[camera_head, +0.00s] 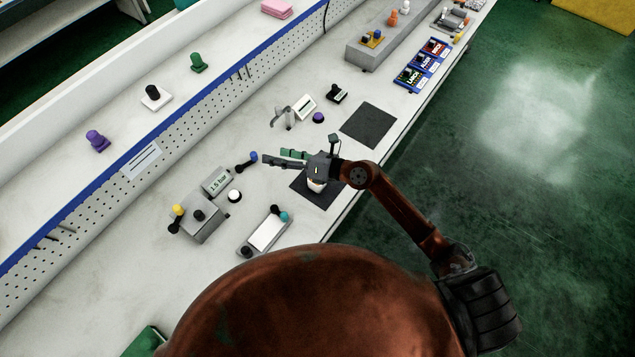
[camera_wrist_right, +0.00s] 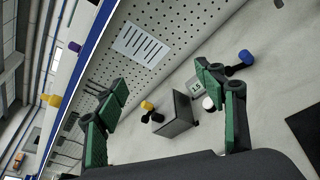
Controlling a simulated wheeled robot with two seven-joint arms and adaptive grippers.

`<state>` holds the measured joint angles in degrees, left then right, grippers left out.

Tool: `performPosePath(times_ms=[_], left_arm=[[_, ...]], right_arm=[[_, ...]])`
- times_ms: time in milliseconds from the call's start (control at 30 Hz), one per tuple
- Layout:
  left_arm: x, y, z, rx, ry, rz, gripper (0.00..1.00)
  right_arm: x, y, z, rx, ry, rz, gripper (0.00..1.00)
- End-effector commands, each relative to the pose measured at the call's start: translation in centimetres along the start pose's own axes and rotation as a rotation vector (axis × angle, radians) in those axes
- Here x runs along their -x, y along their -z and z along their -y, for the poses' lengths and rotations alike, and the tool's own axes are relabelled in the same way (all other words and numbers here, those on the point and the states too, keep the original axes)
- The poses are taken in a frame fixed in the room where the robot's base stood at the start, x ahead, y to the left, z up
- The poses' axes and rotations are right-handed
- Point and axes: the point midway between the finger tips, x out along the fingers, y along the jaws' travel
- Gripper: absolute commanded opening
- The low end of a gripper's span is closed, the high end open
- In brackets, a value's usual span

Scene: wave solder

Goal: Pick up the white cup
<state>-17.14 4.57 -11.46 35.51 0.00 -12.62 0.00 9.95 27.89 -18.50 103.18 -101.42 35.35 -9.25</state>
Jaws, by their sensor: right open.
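A small white cup (camera_head: 316,186) stands on a dark square mat (camera_head: 326,201) near the front edge of the bench, partly hidden under my right gripper's body. My right gripper (camera_head: 273,158) is open, with its green-padded fingers pointing left, past the cup and above the bench. Nothing shows between the fingers. My left gripper is not in view.
Left of the fingers are a blue-ended dark handle (camera_head: 247,161), a white round knob (camera_head: 235,196), a gauge display (camera_head: 217,182) and a grey box (camera_head: 199,217). A white-topped plate (camera_head: 266,232) lies nearer. A second dark mat (camera_head: 368,125) is bare.

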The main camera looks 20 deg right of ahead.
Motion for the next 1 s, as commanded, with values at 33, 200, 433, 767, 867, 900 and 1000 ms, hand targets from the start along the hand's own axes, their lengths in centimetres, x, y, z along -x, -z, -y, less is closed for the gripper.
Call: performPosePath(times_ms=[33,200,433,767,867,900,1000], left_arm=[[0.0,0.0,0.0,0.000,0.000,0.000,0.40],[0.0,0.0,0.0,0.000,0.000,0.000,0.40],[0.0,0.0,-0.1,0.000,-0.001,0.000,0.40],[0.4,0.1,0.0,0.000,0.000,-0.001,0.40],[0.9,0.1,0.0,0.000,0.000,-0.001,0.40],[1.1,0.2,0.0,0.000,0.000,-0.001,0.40],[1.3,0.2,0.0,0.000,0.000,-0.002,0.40]], right_arm=[[-0.7,2.3,2.4,0.105,0.058,-0.131,0.64],[1.1,8.3,12.1,0.350,0.284,-0.537,0.64],[5.9,9.6,19.8,0.459,0.490,-0.813,0.64],[5.0,11.5,22.2,0.464,0.514,-0.847,0.64],[4.4,12.3,22.7,0.462,0.513,-0.847,0.64],[4.0,12.8,23.1,0.460,0.513,-0.847,0.64],[3.2,13.6,23.9,0.462,0.513,-0.845,0.64]])
